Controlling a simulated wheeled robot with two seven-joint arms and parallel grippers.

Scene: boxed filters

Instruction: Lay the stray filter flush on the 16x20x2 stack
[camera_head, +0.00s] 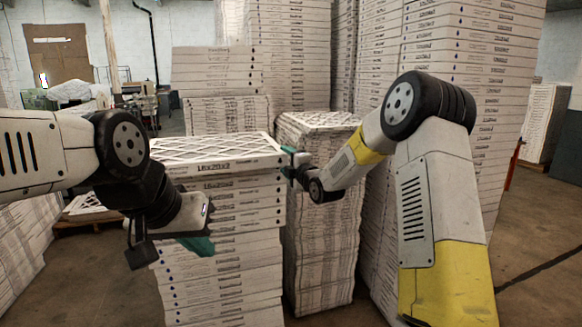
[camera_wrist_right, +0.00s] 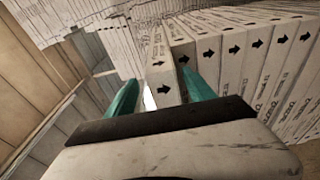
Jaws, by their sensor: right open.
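The top filter (camera_head: 213,148), a white-framed panel with a criss-cross face and a 16x20x2 label, lies on the stack of white boxed filters (camera_head: 232,217). Its right front corner reaches slightly past the boxes below, so it looks a little out of line. My right gripper (camera_head: 291,166) is at that corner. In the right wrist view its teal fingers (camera_wrist_right: 160,78) are apart, with an arrow-marked box end (camera_wrist_right: 165,90) between them; contact is unclear. My left gripper (camera_head: 198,244) is low by the stack's front left side. Its teal fingers overlap in view, so its opening is unclear.
A shorter filter stack (camera_head: 322,215) stands close on the right, with tall stacks (camera_head: 450,60) behind it and my right arm. Another stack (camera_head: 215,75) stands behind. Open floor (camera_head: 535,250) shows at the far right.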

